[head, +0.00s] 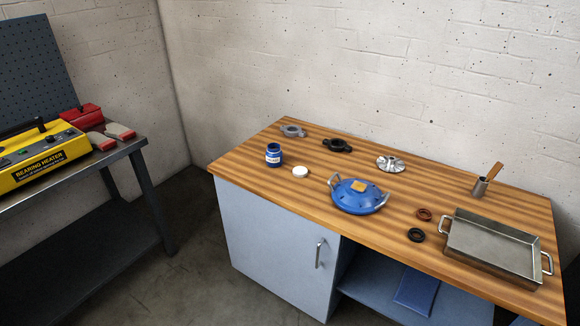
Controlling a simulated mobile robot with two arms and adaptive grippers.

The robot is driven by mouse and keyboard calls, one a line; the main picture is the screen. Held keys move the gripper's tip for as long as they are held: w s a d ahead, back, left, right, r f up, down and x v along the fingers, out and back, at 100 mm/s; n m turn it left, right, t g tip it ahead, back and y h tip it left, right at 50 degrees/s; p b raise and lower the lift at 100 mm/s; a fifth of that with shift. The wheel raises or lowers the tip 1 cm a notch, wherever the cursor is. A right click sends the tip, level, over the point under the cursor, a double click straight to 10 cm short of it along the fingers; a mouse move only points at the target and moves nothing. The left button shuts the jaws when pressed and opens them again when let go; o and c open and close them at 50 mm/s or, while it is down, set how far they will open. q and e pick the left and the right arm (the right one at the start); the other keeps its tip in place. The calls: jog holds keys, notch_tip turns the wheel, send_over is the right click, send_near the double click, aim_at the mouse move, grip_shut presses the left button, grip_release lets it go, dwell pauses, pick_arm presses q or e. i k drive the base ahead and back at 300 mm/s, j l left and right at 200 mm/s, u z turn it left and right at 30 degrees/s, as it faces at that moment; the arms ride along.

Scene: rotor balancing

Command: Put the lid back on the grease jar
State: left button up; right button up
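A small blue jar (273,155) with a pale label stands upright on the wooden workbench, near its left end. It looks like the grease jar, and no lid shows on top of it. A round white lid (300,171) lies on the bench just to the right of the jar, apart from it. Neither of my grippers shows in the head view.
A yellow bearing heater (38,155) sits on a separate table at left.

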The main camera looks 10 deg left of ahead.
aim_at(274, 153)
jog(key=i+j+z, duration=0.2)
jog(key=i+j, duration=0.15)
jog(key=i+j+z, duration=0.2)
jog(key=i+j, duration=0.15)
jog(key=i+j+z, duration=0.2)
jog(key=i+j, duration=0.15)
jog(key=i+j+z, duration=0.2)
jog(key=j, duration=0.4)
jog(key=i, duration=0.05)
